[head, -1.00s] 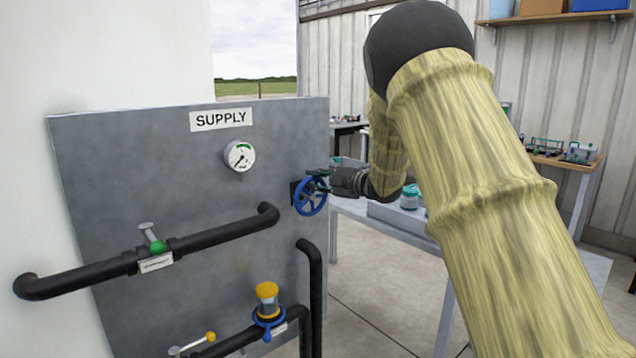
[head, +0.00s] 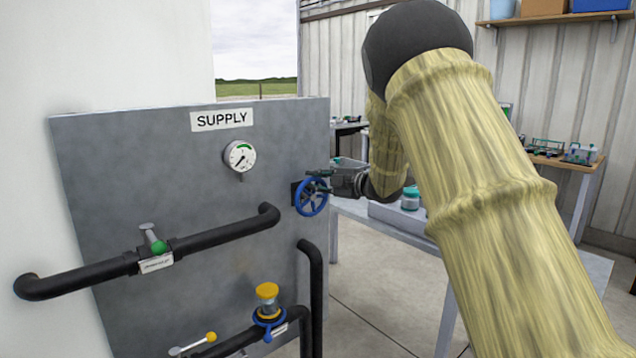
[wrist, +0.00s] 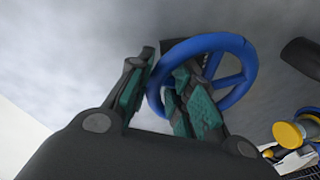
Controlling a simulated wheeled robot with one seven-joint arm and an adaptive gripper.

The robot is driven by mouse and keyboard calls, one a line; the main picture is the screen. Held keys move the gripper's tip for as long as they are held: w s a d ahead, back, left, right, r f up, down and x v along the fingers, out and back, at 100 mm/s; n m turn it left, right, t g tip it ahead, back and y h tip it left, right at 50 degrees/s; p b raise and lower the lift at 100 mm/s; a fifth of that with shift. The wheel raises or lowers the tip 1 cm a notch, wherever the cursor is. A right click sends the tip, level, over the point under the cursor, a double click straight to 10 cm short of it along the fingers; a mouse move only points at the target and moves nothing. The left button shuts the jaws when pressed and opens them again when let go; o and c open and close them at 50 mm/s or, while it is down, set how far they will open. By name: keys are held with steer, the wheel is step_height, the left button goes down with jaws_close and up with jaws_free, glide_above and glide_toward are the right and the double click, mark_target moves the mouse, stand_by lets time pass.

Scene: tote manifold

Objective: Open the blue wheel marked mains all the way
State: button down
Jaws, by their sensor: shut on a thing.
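The blue wheel (head: 311,199) is mounted at the right edge of the grey supply panel. In the wrist view the blue wheel (wrist: 236,92) shows its rim and spokes up close. My gripper (head: 322,180) is at the upper part of the wheel. In the wrist view my gripper (wrist: 160,95) has its green-padded fingers on either side of the left part of the rim, shut on it. One finger reaches inside the wheel, over a spoke. No mains marking is readable; the fingers hide part of the rim.
The panel (head: 120,200) carries a SUPPLY label (head: 221,120), a gauge (head: 240,156), black pipes (head: 215,241), a green-knobbed valve (head: 155,245) and a yellow-capped fitting (head: 267,292) below. A grey table (head: 390,222) stands behind my arm at the right.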

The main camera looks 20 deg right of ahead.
steer(key=shift+w+r, duration=0.1)
steer(key=shift+r, duration=0.55)
steer(key=c, duration=1.5)
jaws_free()
steer(key=shift+o, duration=0.2)
steer(key=shift+a+f, duration=0.1)
steer(key=shift+f, duration=0.3)
steer(key=v, duration=1.2)
steer(key=shift+f, duration=0.1)
